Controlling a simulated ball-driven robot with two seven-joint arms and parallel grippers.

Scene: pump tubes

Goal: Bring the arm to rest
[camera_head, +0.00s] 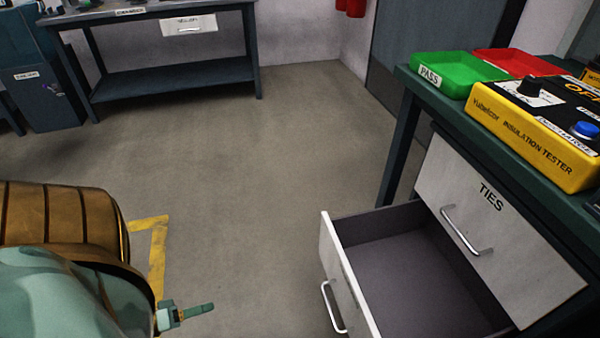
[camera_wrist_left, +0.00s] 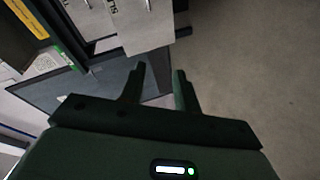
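My left arm (camera_head: 60,295) comes in at the lower left of the head view, pale teal. My left gripper (camera_head: 190,313) shows at its end, low over the floor and to the left of the open drawer, apart from it. In the left wrist view its two dark fingers (camera_wrist_left: 160,80) stand apart with nothing between them, so it is open and empty. My right gripper is in neither view.
An open, empty-looking drawer (camera_head: 338,265) juts out under the right bench, below a closed TIES drawer (camera_head: 485,215). The bench holds a green PASS tray (camera_head: 455,78), a red tray (camera_head: 512,62) and a yellow insulation tester (camera_head: 530,135). Floor (camera_head: 260,150) is clear.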

